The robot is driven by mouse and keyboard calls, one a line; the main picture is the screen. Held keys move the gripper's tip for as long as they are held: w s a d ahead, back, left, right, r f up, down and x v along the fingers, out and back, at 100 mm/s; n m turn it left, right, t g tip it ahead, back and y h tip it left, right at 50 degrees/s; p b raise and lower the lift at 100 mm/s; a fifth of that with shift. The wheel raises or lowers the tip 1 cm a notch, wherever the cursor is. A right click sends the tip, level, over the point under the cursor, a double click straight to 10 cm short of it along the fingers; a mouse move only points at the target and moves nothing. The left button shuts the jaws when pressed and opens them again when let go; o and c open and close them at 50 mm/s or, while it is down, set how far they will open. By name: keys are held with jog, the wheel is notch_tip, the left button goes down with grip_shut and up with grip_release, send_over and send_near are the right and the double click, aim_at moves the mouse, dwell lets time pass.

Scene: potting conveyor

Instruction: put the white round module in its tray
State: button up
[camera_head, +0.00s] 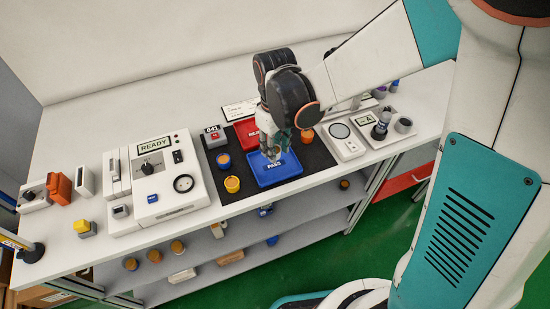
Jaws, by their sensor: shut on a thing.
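My gripper (272,154) points down over the blue tray (291,172) and is shut on a small pale thing, seemingly the white round module. The fingers hide most of it, so its shape and whether it touches the tray are unclear. The blue tray carries white lettering and lies on the black mat at the front. A red tray (242,129) lies behind it, partly hidden by my gripper.
A white test station (166,182) marked READY stands left. A white panel (348,154) lies right.

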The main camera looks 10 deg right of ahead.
jog(key=shift+f+b, duration=1.45)
jog(key=shift+f, duration=0.65)
jog(key=shift+f, duration=0.15)
jog(key=o, duration=1.1)
jog(key=shift+o, duration=0.2)
notch_tip(320, 180, up, 12)
jog(key=p, duration=0.8)
jog(key=shift+r+p, duration=0.2)
jog(key=shift+p, duration=0.2)
